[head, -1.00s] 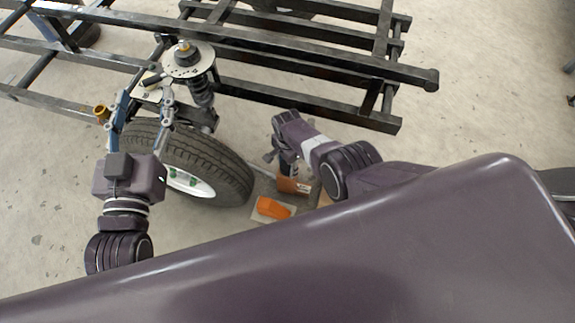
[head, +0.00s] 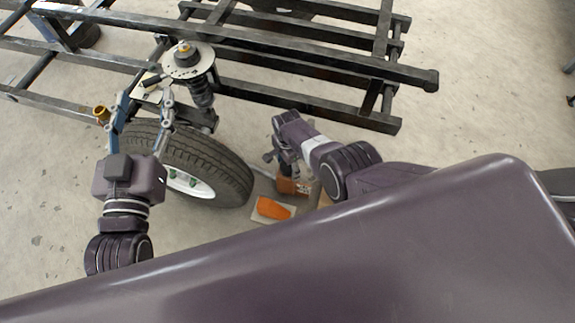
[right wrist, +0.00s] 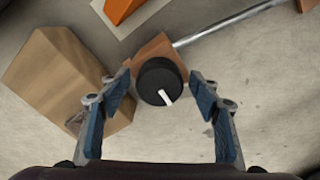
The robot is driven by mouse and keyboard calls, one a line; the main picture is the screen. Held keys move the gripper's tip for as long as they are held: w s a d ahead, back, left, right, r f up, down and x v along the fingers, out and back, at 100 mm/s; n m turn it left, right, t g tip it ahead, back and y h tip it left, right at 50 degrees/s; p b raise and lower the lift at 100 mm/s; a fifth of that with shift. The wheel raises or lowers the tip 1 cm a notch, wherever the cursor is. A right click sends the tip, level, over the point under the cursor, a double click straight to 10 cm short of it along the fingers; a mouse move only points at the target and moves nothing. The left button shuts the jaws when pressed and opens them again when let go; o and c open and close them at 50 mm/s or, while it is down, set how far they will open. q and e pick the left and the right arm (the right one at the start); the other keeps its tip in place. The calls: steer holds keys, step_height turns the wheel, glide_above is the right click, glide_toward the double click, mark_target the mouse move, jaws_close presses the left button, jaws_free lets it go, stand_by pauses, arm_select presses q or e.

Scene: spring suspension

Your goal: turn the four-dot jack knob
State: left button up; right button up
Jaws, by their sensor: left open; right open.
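The jack knob (right wrist: 160,82) is a round black knob with a white pointer mark, on top of an orange-brown block (right wrist: 152,50) in the right wrist view. I cannot make out any dots. My right gripper (right wrist: 160,108) is open, its two blue-padded fingers to the left and right of the knob, with gaps showing. In the head view my right gripper (head: 281,158) is above the jack (head: 293,185), and the knob is hidden. My left gripper (head: 143,100) is open at the suspension, beside the tyre; what lies between its fingers is unclear.
A wheel (head: 205,165) and a spring strut (head: 202,85) stand beside the black frame (head: 300,60). A brown box (right wrist: 65,75) is close to my right gripper's left finger. A metal rod (right wrist: 220,25) runs from the jack. An orange wedge (head: 273,208) lies on a pale sheet.

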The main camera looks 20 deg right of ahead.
step_height(320, 180, up, 12)
stand_by(1.1)
stand_by(0.4)
